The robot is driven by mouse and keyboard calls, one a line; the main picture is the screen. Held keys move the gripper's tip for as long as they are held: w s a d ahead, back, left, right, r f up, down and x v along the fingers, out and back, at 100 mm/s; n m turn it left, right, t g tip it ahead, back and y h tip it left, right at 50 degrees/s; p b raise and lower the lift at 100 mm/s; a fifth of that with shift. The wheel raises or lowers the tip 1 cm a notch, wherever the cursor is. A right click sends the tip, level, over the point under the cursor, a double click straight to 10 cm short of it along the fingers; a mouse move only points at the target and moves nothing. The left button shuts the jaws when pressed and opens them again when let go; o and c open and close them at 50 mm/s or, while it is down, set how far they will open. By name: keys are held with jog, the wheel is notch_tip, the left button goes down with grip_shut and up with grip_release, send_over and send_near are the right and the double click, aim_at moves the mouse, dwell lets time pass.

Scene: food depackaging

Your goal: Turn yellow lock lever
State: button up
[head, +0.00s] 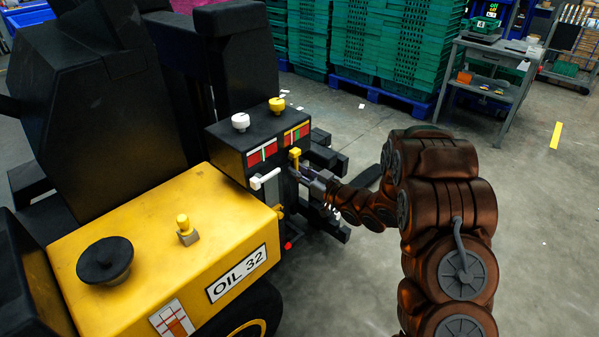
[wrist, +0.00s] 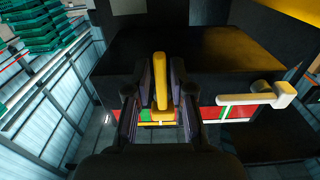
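The yellow lock lever (head: 295,158) stands on the front of the black control box (head: 234,138) of a yellow and black vehicle. In the wrist view the yellow lever (wrist: 160,85) points up the picture, between my two fingers. My gripper (wrist: 161,72) is open around the lever, with a narrow gap showing on each side. In the head view my gripper (head: 304,172) is at the lever, and its fingers partly hide the lever's lower part.
A white lever (head: 265,179) sits just left of the yellow one; it also shows at right in the wrist view (wrist: 255,96). White (head: 240,121) and yellow (head: 277,105) knobs top the box. Black bars (head: 325,152) lie beside my gripper.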

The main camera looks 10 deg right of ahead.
jog(key=shift+o, duration=1)
jog(key=v, duration=1.2)
